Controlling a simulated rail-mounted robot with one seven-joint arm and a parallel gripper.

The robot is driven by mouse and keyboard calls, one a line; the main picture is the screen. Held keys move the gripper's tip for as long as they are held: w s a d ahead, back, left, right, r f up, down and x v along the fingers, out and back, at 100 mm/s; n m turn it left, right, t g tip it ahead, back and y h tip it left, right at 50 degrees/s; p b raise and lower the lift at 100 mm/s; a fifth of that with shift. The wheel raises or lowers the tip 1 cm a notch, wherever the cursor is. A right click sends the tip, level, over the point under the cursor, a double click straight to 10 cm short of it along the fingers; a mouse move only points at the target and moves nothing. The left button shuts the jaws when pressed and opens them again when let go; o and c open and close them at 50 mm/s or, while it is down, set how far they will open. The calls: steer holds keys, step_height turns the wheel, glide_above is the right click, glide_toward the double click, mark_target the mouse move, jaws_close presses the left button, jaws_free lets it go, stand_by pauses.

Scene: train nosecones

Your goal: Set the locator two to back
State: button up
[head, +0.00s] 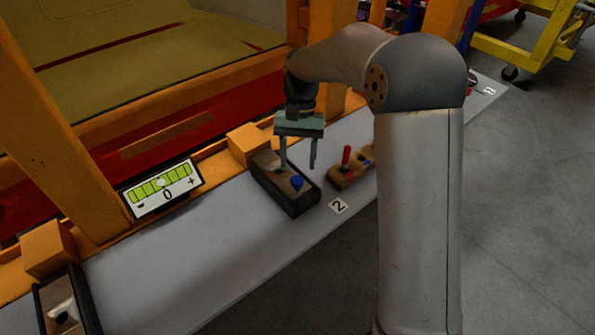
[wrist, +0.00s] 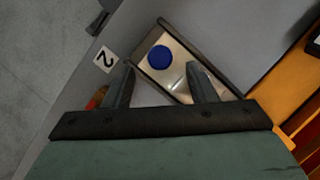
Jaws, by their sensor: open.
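A dark box (head: 285,203) with a metal top and a blue knob (head: 297,182) stands beside the label "2" (head: 338,206). The knob is at the box's front end, nearer the shelf edge. My gripper (head: 298,166) is open and empty, pointing down above and behind this box. The fingers look apart from the knob, but the exact height gap cannot be told. Part of the box is hidden behind the fingers.
A wooden block (head: 342,181) with a red lever (head: 347,157) stands just right of the box, partly behind my arm. A display (head: 162,187) reads 0. An orange block (head: 248,145) sits behind the box.

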mark_target(297, 179)
steer(key=shift+x, duration=2.25)
steer(key=shift+c, duration=0.2)
